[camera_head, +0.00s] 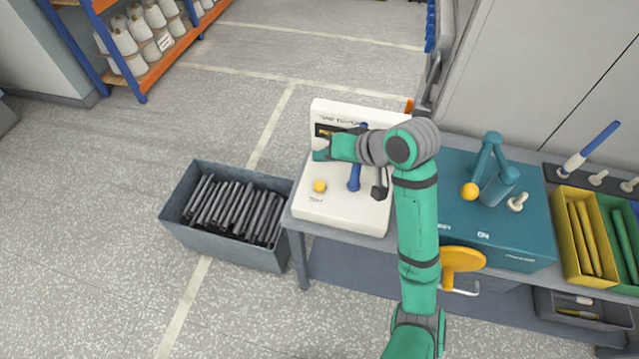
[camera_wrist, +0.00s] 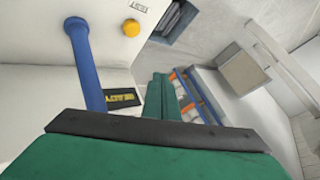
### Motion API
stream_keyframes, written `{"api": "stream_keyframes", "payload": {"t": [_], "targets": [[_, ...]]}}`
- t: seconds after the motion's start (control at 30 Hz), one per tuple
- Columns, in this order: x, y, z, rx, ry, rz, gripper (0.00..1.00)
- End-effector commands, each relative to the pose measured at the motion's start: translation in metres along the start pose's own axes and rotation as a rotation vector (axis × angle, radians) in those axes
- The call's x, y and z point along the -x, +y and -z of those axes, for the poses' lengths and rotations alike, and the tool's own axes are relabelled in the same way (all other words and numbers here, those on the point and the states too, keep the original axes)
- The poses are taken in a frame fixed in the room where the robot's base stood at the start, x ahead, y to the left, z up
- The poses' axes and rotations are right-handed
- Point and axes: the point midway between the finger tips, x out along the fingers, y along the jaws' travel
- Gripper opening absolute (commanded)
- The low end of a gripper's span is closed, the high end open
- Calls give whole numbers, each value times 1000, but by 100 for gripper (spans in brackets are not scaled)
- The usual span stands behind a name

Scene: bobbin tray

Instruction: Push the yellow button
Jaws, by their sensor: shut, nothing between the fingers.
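The yellow button (camera_head: 319,186) sits on the flat top of a white machine (camera_head: 340,212), near its left edge, beside a small printed label. It also shows in the wrist view (camera_wrist: 131,28), near the top and to the right of a blue post. My gripper (camera_head: 322,154) is over the machine's rear part, behind the button and apart from it. In the wrist view my gripper (camera_wrist: 158,95) shows as closed green fingers with nothing between them. The button is in plain view and nothing touches it.
A blue post (camera_head: 355,172) rises from the machine right of the button. A small dark display (camera_wrist: 122,97) is on the machine's back panel. A teal machine with a yellow ball (camera_head: 470,191) stands to the right. A grey bin (camera_head: 222,244) of dark rods stands left.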

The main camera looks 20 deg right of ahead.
Motion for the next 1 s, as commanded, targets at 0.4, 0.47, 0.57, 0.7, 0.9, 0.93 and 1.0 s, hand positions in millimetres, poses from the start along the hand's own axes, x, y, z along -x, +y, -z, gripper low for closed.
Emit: {"api": "stream_keyframes", "payload": {"t": [0.4,0.47,0.57,0.7,0.9,0.93,1.0], "targets": [[-2,2,-2,-1,0,0,0],[-5,4,-4,-2,0,0,0],[-11,9,-8,-4,0,-1,0],[-23,18,-17,-4,0,0,0],[-41,30,-30,-5,0,0,0],[-44,32,-32,-4,0,1,0],[-49,35,-36,-4,0,2,0]]}}
